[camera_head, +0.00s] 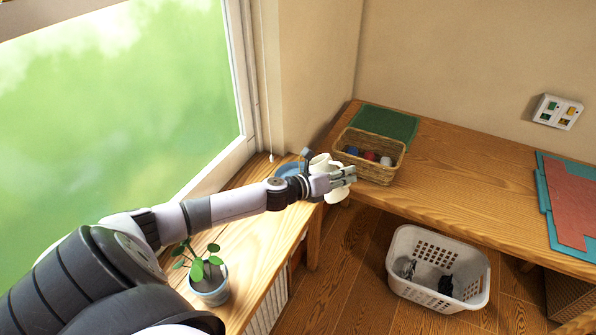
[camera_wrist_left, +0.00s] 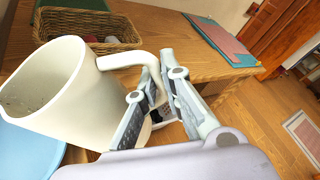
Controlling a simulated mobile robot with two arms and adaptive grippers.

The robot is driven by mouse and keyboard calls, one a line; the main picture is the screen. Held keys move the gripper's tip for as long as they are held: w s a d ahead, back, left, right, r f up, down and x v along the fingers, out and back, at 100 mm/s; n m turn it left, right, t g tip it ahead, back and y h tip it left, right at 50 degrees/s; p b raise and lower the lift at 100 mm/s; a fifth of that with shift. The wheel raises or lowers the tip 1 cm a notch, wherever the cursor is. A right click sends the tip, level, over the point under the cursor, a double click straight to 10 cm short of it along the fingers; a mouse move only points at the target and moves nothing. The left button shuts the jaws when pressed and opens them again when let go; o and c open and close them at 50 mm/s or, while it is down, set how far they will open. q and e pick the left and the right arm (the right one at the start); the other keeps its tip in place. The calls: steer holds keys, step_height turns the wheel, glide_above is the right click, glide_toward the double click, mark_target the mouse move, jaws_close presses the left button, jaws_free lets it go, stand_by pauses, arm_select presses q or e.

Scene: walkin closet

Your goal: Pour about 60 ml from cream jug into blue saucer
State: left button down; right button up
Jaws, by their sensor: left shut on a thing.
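The cream jug (camera_wrist_left: 68,95) is held by its handle in my left gripper (camera_head: 346,176). In the left wrist view the gripper's fingers (camera_wrist_left: 153,92) close around the handle. The jug looks tilted in that view, and no stream of liquid shows. In the head view the jug (camera_head: 322,162) is partly hidden behind the gripper. The blue saucer (camera_head: 288,170) lies on the wooden sill behind my left wrist, partly covered by the arm. A light blue edge (camera_wrist_left: 35,152) shows below the jug in the left wrist view. My right gripper is not in view.
A wicker basket (camera_head: 368,168) with several balls stands on the wooden desk (camera_head: 455,165), in front of a green mat (camera_head: 385,122). A potted plant (camera_head: 208,283) stands on the sill under my arm. A white laundry basket (camera_head: 437,287) is on the floor.

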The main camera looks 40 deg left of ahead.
arm_select(q)
steer(key=shift+w+d+r+p, duration=0.15)
steer(key=shift+d+p, duration=0.2)
steer(key=shift+p, duration=0.25)
steer(key=d+f+m+g+y+p, duration=0.1)
steer(key=d+f+m+y+p, duration=0.2)
steer(key=d+f+m+p, duration=0.1)
steer(key=shift+w+d+f+m+p, duration=0.3)
steer(key=shift+f+m+p, duration=0.3)
steer(key=shift+p, duration=0.25)
steer(key=shift+r, duration=0.1)
stand_by(0.5)
